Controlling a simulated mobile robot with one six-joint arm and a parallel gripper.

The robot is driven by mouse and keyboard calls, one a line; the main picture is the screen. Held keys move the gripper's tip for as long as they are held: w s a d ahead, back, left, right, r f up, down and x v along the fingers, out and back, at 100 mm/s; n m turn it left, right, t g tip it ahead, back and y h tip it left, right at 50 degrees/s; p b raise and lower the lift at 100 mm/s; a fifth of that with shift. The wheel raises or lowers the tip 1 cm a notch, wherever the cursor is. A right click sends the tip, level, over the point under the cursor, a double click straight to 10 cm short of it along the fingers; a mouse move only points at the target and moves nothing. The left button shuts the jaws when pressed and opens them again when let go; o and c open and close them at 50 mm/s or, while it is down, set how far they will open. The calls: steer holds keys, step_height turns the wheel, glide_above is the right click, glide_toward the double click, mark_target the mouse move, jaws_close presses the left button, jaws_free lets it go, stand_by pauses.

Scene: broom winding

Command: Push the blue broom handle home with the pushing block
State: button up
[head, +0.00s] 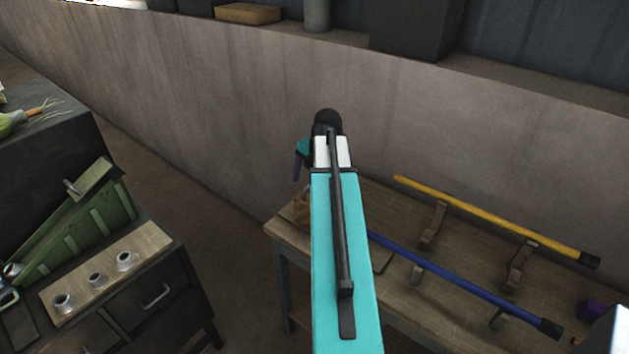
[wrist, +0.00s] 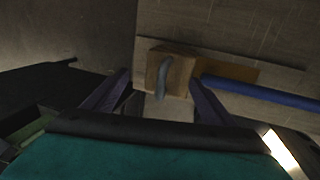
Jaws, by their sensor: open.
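The blue broom handle (head: 455,276) lies on wooden rests on the bench in the head view, its black-capped end at the lower right. Its other end passes behind my arm. In the wrist view the blue handle (wrist: 262,93) reaches in from the right, close to a wooden block. This pushing block (wrist: 182,72) has a curved grey grip on its near face; in the head view the block (head: 301,207) is mostly hidden by my arm. My gripper (wrist: 158,80) is open, one purple finger to each side of the block's grip, with visible gaps and no hold.
A yellow handle (head: 490,220) lies on rests behind the blue one. The wooden bench (head: 390,320) stands against a concrete wall. A purple block (head: 592,309) sits at its right. On the left, a cabinet carries a board (head: 108,268) with metal sockets and a green rack (head: 82,225).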

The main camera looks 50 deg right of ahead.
steer(key=shift+a+f, duration=0.1)
steer(key=shift+f, duration=0.35)
steer(key=shift+f, duration=0.15)
steer(key=shift+a+f, duration=0.1)
steer(key=c, duration=1.7)
steer(key=shift+c, duration=0.3)
steer(key=shift+c, duration=0.2)
